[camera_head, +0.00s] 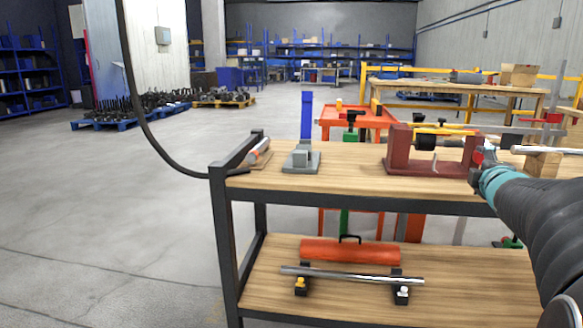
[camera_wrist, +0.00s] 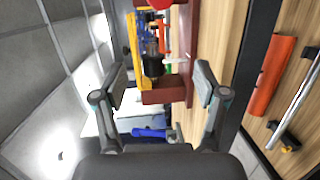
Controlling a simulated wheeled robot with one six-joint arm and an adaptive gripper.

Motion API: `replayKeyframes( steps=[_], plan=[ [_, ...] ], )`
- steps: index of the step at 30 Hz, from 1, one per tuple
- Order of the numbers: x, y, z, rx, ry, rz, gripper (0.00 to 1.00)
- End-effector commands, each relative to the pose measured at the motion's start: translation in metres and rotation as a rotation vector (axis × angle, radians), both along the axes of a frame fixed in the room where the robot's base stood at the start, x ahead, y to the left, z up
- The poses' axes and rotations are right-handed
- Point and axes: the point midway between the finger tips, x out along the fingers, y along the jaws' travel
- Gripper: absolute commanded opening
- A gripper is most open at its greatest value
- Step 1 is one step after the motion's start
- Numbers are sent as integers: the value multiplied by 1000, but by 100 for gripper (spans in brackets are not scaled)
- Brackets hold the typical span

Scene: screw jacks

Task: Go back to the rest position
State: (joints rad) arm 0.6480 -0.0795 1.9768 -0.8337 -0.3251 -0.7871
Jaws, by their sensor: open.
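My arm comes in from the right in the head view and ends at the cart's top shelf. My gripper (camera_wrist: 161,84) is open in the wrist view, with its two fingers wide apart and nothing held between them. A dark red fixture (camera_head: 398,159) stands on the top shelf just left of my arm's end. In the wrist view this fixture (camera_wrist: 168,90) shows beyond and between the fingertips. A black and yellow part (camera_wrist: 153,65) sits at the fixture. In the head view my gripper's fingers are too small to make out.
The cart's top shelf (camera_head: 345,182) also bears a grey bracket (camera_head: 301,160) and a wooden block (camera_head: 542,164). Its lower shelf (camera_head: 480,290) holds a red-orange cylinder (camera_head: 350,252) and a metal rod (camera_head: 350,275). The floor (camera_head: 100,200) left of the cart is clear.

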Motion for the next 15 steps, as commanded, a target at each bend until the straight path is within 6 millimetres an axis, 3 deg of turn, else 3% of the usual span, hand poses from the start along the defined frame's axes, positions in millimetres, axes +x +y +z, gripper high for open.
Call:
replayKeyframes(
  steps=[1, 5, 11, 15],
  plan=[
    [-8, 27, 5, 98, -7, -25, 72],
    [-40, 81, -12, 392, 3, -122, 72],
    [-109, 172, -60, 837, 89, -267, 72],
    [-166, 231, -99, 1101, 199, -371, 72]
  ],
)
